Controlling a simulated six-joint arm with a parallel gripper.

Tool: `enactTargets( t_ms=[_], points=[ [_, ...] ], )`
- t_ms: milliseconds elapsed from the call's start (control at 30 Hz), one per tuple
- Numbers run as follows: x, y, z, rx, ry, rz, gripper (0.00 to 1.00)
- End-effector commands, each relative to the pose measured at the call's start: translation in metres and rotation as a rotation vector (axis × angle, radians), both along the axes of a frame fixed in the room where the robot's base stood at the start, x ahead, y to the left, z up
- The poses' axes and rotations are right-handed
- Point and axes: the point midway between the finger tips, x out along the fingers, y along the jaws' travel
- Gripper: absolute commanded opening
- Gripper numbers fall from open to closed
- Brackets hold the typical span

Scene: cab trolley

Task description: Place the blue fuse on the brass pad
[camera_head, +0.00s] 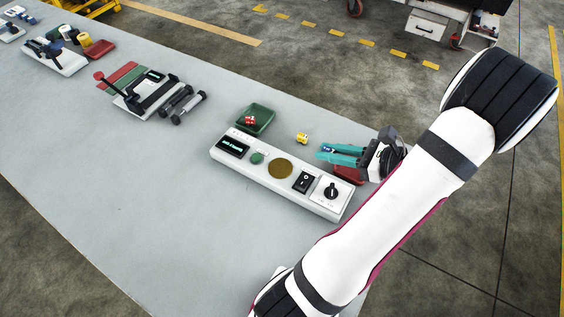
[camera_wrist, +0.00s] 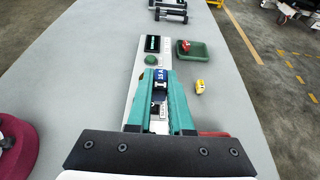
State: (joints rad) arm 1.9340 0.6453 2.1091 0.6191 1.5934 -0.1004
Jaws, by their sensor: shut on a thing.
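My gripper (camera_head: 328,153) has teal fingers and is shut on the blue fuse (camera_wrist: 160,76), which shows between the fingertips in the wrist view. In the head view only a small dark blue bit of the fuse (camera_head: 327,149) shows at the fingertips. The brass pad (camera_head: 281,168) is a round, flat gold disc on the white panel (camera_head: 230,159), and nothing is on it. In the head view my gripper is to the right of the pad, above the far side of the panel.
The panel also carries a display, a green button (camera_head: 257,158), a rocker switch (camera_head: 303,181) and a knob (camera_head: 331,191). A yellow fuse (camera_head: 302,138) lies near the fingertips. A green tray (camera_head: 265,125) holds a red piece. A red tray (camera_head: 349,176) is partly hidden below my gripper.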

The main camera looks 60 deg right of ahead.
Motion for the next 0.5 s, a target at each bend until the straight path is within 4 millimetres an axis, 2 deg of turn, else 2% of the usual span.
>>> enactTargets(
  t_ms=[67,333,400,500],
  points=[
    [0.008,0.008,-0.003,0.002,-0.005,0.003,0.00],
    [0.088,0.014,-0.051,0.004,-0.003,0.008,0.00],
    [0.102,0.014,-0.060,0.004,-0.002,0.006,0.00],
    [0.113,0.014,-0.068,0.002,-0.002,0.003,0.00]
  ],
)
